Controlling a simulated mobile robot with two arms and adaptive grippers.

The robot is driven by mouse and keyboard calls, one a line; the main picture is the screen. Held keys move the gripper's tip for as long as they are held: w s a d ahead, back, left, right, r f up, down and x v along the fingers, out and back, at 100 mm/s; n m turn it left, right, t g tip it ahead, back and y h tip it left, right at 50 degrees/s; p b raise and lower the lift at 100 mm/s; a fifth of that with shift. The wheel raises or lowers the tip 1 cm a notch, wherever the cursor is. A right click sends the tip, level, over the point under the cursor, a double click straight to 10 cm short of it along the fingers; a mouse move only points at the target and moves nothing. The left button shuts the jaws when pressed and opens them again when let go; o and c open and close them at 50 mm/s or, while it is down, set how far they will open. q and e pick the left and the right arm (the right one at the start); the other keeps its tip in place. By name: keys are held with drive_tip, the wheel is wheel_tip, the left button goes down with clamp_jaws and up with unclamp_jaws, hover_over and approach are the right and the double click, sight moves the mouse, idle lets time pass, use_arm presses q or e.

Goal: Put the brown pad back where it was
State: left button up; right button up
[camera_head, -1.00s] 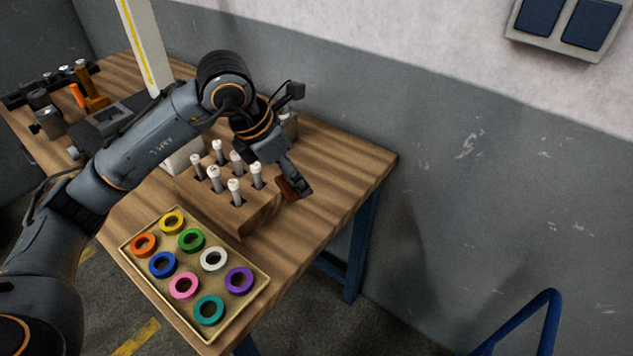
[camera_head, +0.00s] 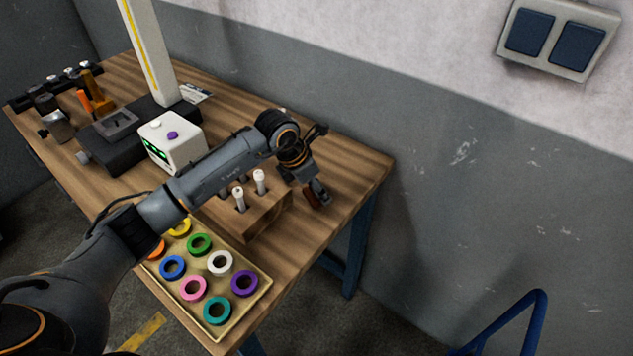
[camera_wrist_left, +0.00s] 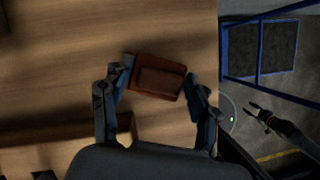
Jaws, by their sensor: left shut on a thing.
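The brown pad (camera_wrist_left: 159,77) is a small reddish-brown block. It sits between the two fingers of my left gripper (camera_wrist_left: 160,85), which is shut on it in the left wrist view. In the head view the left gripper (camera_head: 318,193) is low over the right end of the wooden table, right of the wooden holder block, with part of the pad (camera_head: 311,199) showing at its fingertips. I cannot tell whether the pad touches the table. In the left wrist view a dark gripper (camera_wrist_left: 265,114), seemingly my right one, is beyond the table edge, too small to read.
The wooden holder (camera_head: 265,217) with white-topped pegs stands just left of the gripper. A tray (camera_head: 262,293) of coloured rings lies at the front. A white box with a green display (camera_head: 172,143) stands behind my arm. Bare tabletop (camera_head: 362,165) lies at the right.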

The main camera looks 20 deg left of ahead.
use_arm(q)
drive_tip(key=shift+f, duration=0.15)
drive_tip(key=o, duration=1.1)
drive_tip(key=shift+r, duration=0.35)
drive_tip(key=b+v, duration=0.2)
drive_tip(key=v, duration=0.9)
drive_tip(key=shift+s+r, duration=0.2)
drive_tip(key=shift+r, duration=0.1)
drive_tip(key=shift+a, duration=0.15)
